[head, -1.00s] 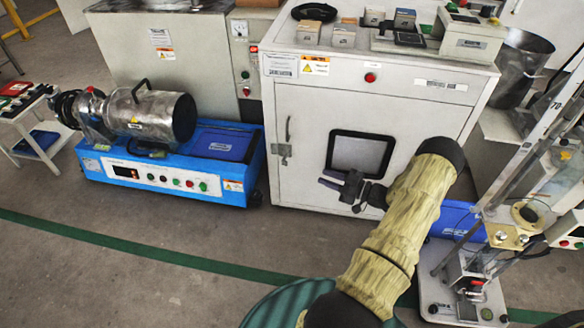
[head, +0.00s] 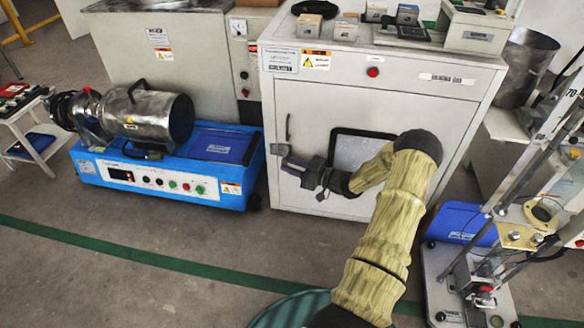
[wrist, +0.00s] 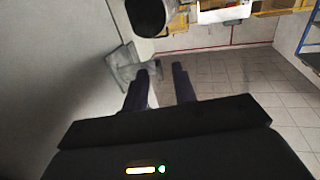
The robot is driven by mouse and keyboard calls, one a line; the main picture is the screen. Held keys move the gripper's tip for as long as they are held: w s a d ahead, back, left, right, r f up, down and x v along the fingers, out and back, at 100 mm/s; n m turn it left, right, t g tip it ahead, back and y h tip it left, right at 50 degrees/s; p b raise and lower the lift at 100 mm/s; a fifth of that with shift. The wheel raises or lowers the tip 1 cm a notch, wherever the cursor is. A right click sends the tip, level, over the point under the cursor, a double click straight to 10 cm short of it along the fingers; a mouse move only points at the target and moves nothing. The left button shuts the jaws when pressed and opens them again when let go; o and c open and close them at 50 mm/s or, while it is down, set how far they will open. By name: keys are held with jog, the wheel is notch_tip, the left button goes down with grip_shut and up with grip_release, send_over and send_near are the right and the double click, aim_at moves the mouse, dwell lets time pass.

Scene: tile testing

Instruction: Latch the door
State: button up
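The white cabinet door (head: 400,111) looks flush with its frame, with a dark-edged window (head: 354,152) in it. Its thin grey handle (head: 288,128) is on the left edge. The small metal latch (head: 281,150) sits just below the handle, and it also shows in the wrist view (wrist: 124,66). My gripper (head: 286,165) is in front of the door, close by the latch and slightly below it. In the wrist view, my gripper (wrist: 163,68) has its two dark fingers apart. The latch's arm reaches toward the gap by the fingertips; I cannot tell whether they touch.
A blue machine (head: 165,176) with a steel drum (head: 150,113) stands left of the cabinet. A test stand (head: 500,235) is at the right. Small boxes (head: 345,27) sit on the cabinet top. The floor in front is free, crossed by a green line (head: 110,252).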

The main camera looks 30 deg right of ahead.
grip_shut()
jog(key=shift+a+r+h+p, duration=0.1)
jog(key=shift+h+p, duration=0.2)
jog(key=shift+p, duration=0.1)
jog(key=shift+w+a+r+m+t+h+p, duration=0.1)
jog(key=shift+a+m+t+h+p, duration=0.25)
jog(key=shift+m+t+h+p, duration=0.4)
jog(key=w+a+m+h+p, duration=0.1)
jog(key=w+m+h+p, duration=0.1)
jog(key=m+h+p, duration=0.2)
jog(key=w+a+m+g+h+p, duration=0.1)
jog(key=m+h+p, duration=0.3)
jog(key=h, duration=0.4)
jog(key=w+a+m+h+p, duration=0.2)
jog(key=m+h+p, duration=0.2)
jog(key=h, duration=0.2)
jog(key=shift+w+p, duration=0.3)
jog(key=shift+w, duration=0.05)
jog(key=shift+w+d+m+g+h+p, duration=0.15)
jog(key=shift+w+m+g+h+p, duration=0.2)
jog(key=shift+m+g+h, duration=0.5)
jog(key=shift+w, duration=0.1)
